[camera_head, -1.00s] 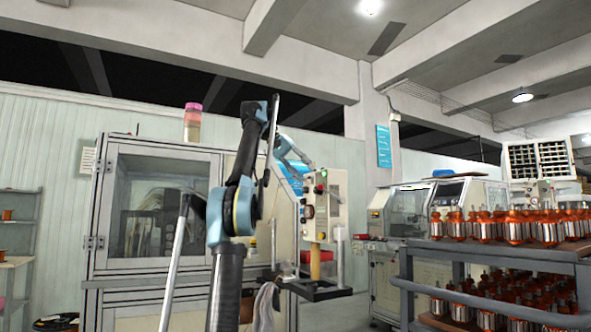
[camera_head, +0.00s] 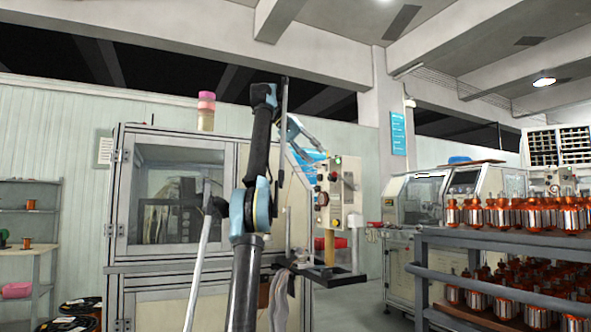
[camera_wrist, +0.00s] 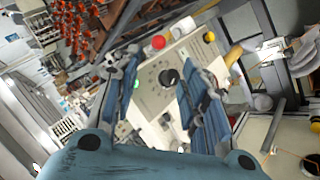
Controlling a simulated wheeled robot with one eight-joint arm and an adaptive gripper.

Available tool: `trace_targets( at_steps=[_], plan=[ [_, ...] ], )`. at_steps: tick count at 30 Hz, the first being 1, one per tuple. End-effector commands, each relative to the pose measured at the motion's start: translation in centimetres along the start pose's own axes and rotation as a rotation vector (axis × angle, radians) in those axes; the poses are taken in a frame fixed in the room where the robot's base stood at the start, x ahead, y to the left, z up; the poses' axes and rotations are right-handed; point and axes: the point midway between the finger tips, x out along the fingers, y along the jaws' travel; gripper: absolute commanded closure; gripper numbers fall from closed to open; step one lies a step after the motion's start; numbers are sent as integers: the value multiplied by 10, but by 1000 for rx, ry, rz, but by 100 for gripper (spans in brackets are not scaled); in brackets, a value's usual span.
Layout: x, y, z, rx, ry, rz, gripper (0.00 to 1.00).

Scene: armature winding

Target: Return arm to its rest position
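My arm rises through the middle of the head view, with blue joints and dark links. Its upper link stands nearly upright in front of a machine cabinet (camera_head: 170,252). In the wrist view my gripper (camera_wrist: 160,80) has its two blue fingers spread apart, with nothing between them. Past the fingers is a pale control panel (camera_wrist: 158,98) with a black knob and a red button. The same panel (camera_head: 336,190) is to the right of my arm in the head view. My gripper is hard to make out in the head view.
A rack (camera_head: 470,245) of copper-coloured armatures stands at the right. A second machine (camera_head: 412,205) is behind it. Shelves with spools (camera_head: 30,240) stand at the far left. A dark bracket (camera_head: 325,272) projects below the panel. There is open floor between the cabinet and the rack.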

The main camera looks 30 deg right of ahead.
Motion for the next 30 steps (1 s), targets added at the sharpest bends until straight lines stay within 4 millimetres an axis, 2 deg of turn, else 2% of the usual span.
trace_targets(
  at_steps=[8, 14, 23, 30],
  plan=[
    [-2, -2, 1, -5, 1, -5, 60],
    [-12, -26, 13, -55, 9, -60, 60],
    [-22, -88, 59, -175, 26, -191, 60],
    [-16, -140, 116, -273, 42, -293, 60]
  ],
)
